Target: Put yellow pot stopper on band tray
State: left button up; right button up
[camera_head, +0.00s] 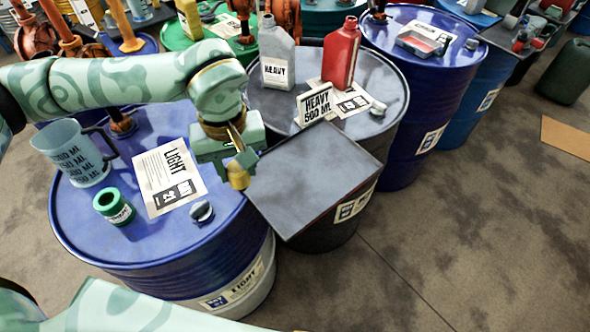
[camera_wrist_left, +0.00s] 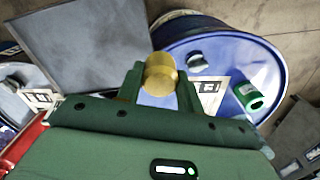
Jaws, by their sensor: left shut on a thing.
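My left gripper (camera_head: 238,168) is shut on a yellow stopper (camera_head: 239,180), held above the right edge of the near blue drum, beside the dark grey board. In the left wrist view the yellow stopper (camera_wrist_left: 160,74) sits between the two green fingers. A small grey tray with a red and white inside (camera_head: 424,39) lies on the far blue drum, well to the right of my left gripper. The frames do not make clear whether it is the band tray. My right gripper is out of view.
The near blue drum's top (camera_head: 120,245) carries a measuring jug (camera_head: 72,152), a green pot (camera_head: 114,207), a LIGHT sheet (camera_head: 169,178) and a grey cap (camera_head: 202,211). The bare grey board (camera_head: 315,175) lies right of them. Grey (camera_head: 277,55) and red (camera_head: 341,55) bottles stand behind it.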

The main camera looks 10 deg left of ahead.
pick_arm(q)
jog(key=shift+w+d+f+b, duration=0.3)
jog(key=shift+w+d+f, duration=0.65)
jog(key=shift+w+f, duration=0.7)
jog(key=shift+w+d+f+b, duration=0.35)
jog(key=shift+w+d+f, duration=0.65)
jog(key=shift+f, duration=1.1)
jog(key=shift+w+d+f+b, duration=0.3)
jog(key=shift+w+d+f, duration=0.55)
jog(key=shift+w+f, duration=0.85)
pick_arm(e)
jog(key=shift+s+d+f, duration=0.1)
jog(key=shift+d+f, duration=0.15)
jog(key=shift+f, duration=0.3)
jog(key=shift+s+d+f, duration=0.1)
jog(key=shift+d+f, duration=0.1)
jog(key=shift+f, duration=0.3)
pick_arm(q)
jog(key=shift+s+f, duration=0.2)
jog(key=shift+f, duration=0.1)
jog(key=o, duration=1)
jog(key=shift+c, duration=0.2)
notch_tip(320, 180, up, 12)
jog(key=p, duration=0.1)
jog(key=shift+r, duration=0.2)
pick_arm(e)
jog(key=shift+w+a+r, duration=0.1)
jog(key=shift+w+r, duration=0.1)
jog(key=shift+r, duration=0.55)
